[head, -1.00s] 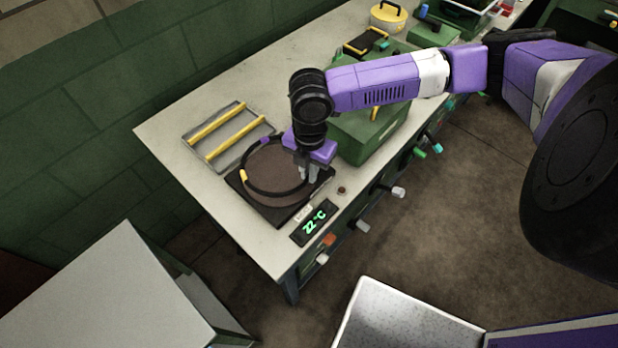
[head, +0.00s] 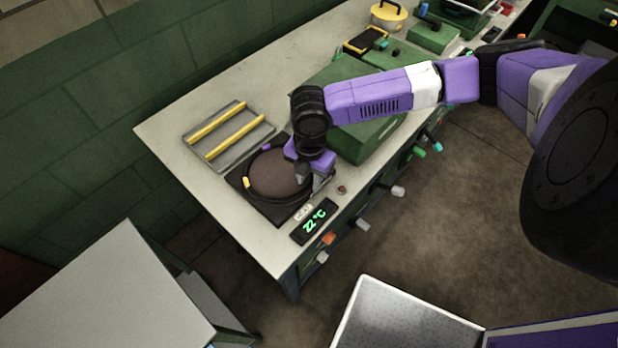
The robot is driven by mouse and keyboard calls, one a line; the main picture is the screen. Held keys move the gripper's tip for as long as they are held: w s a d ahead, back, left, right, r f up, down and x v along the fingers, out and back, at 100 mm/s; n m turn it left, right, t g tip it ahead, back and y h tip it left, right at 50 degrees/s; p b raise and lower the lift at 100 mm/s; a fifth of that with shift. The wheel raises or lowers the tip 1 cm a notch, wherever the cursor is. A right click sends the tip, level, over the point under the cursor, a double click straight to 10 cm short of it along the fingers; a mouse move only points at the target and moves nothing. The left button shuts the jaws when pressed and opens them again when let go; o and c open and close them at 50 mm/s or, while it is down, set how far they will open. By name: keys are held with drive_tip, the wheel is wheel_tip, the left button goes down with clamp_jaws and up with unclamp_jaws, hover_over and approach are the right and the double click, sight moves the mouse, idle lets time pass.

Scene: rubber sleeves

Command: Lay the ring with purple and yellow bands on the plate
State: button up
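The black ring (head: 262,197) with a purple band and a yellow band shows at the left end of the bench. It lies on the plate, a dark square base (head: 243,191) with a brown round top (head: 278,175), and runs near the edge of the round top. Its right side is partly hidden by my gripper. My gripper (head: 313,182) points down over the right side of the plate. Its fingers are spread apart, near the ring's right side. I cannot tell whether a finger touches the ring.
A display reading 22 °C (head: 315,222) sits at the bench's front edge. A grey rack with yellow bars (head: 228,136) lies behind the plate. A green box (head: 365,140) stands close to the right, under my arm. The bench's left corner is clear.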

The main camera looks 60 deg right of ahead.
wheel_tip(320, 180, up, 12)
drive_tip(key=b, duration=0.1)
drive_tip(key=s+d+f+m+t, duration=0.3)
drive_tip(key=s+f+m, duration=0.2)
drive_tip(key=s+f, duration=0.4)
drive_tip(key=s+a+f+m+t, duration=0.1)
drive_tip(key=s+a+m+t, duration=0.3)
drive_tip(key=s, duration=0.3)
drive_tip(key=a+r+m+t, duration=0.4)
drive_tip(key=a+r, duration=0.3)
drive_tip(key=a, duration=0.2)
drive_tip(key=a+r+m+t, duration=0.4)
drive_tip(key=a+r, duration=0.3)
drive_tip(key=a, duration=0.3)
drive_tip(key=shift+a, duration=0.1)
